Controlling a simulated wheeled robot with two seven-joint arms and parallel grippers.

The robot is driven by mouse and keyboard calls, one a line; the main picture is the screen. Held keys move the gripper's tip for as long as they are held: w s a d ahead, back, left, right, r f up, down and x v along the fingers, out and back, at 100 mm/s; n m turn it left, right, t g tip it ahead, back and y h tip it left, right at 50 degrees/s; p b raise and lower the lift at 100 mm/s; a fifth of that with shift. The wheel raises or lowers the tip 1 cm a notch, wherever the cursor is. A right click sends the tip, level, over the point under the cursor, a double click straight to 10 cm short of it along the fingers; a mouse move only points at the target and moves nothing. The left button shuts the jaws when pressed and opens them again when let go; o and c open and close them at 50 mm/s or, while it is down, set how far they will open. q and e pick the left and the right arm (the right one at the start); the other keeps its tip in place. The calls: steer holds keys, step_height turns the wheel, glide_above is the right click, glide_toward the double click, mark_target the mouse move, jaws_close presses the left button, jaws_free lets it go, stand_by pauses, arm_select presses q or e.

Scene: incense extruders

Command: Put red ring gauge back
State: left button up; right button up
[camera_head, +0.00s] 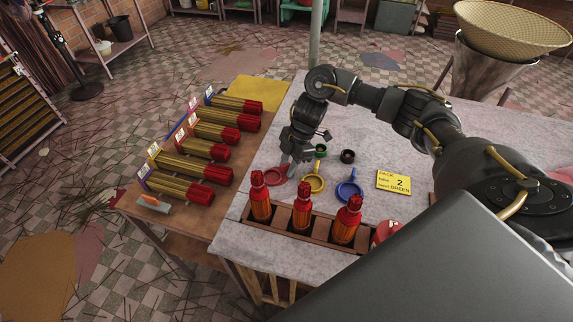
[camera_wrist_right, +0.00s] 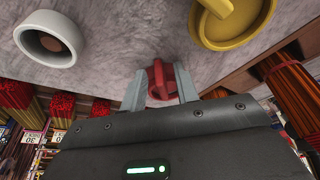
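The red ring gauge (camera_head: 275,177) is at the left part of the cloth-covered table, behind the row of bundles. My right gripper (camera_head: 290,167) reaches down beside it. In the right wrist view, a red part of the gauge (camera_wrist_right: 160,80) fills the gap between the two fingertips, and the fingers press against its sides. I cannot tell whether the gauge is touching the cloth. The yellow ring gauge (camera_head: 314,184) lies just right of it, and the blue one (camera_head: 348,190) farther right. My left gripper is not in view.
A wooden rack (camera_head: 289,229) holds three red-topped bundles near the front. A green ring (camera_head: 320,151) and a dark ring (camera_head: 347,156) lie behind. A white ring (camera_wrist_right: 48,42) shows in the wrist view. A yellow card (camera_head: 393,182) lies right.

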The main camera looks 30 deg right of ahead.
steer(key=shift+r, duration=0.15)
steer(key=v, duration=1.2)
